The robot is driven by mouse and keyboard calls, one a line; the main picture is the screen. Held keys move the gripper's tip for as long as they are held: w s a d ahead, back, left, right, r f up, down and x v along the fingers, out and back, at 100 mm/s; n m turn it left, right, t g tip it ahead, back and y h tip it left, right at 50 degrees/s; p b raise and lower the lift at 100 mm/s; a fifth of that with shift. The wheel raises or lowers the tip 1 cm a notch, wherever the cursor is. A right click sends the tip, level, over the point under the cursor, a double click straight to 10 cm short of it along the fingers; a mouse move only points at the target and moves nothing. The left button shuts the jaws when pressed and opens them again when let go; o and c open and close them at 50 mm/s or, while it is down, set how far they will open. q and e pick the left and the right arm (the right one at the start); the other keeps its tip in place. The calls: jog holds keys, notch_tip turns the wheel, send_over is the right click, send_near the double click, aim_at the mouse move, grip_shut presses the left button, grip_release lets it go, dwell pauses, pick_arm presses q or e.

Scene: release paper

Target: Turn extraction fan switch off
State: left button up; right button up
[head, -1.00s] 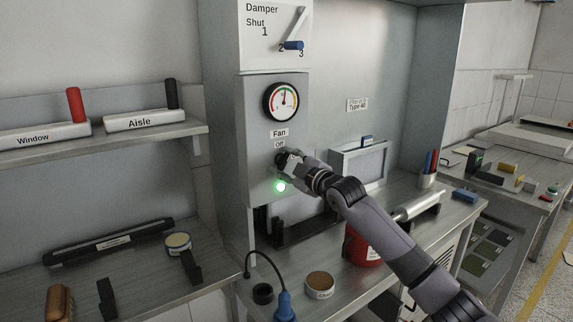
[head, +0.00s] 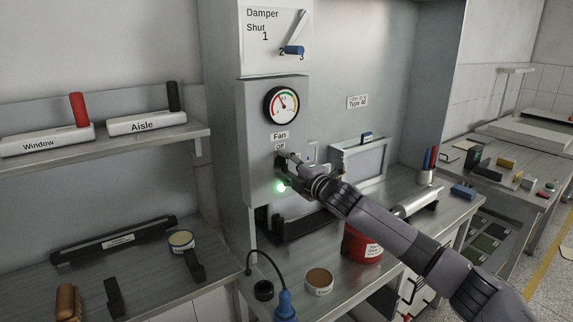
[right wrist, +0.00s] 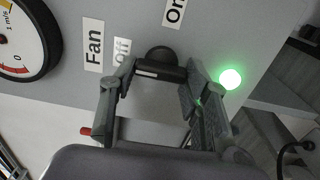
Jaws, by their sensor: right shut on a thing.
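The fan switch is a black knob (right wrist: 162,58) on the grey panel, by the labels "Fan" (right wrist: 93,45) and "Off" (right wrist: 122,52); an "On" label (right wrist: 174,11) is above it in the right wrist view. My right gripper (head: 284,163) is at the switch, its fingers closed around the knob's bar from both sides. A white mark shows on the bar's end nearer "Off". A green lamp (right wrist: 230,79) beside the switch is lit; it also shows in the head view (head: 281,187). My left gripper is out of view.
A round gauge (head: 281,104) is above the switch, below the damper lever (head: 294,49). On the bench below are a red container (head: 362,246), a round tin (head: 319,282) and a blue plug (head: 285,304) with a black cable. A shelf (head: 180,136) is at left.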

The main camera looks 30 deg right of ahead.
jog(key=shift+f, duration=0.15)
jog(key=o, duration=1.2)
jog(key=shift+c, duration=0.2)
jog(key=shift+s, duration=0.1)
jog(key=s+d, duration=0.1)
jog(key=s, duration=1)
jog(key=shift+s+d, duration=0.3)
jog(key=shift+s, duration=0.05)
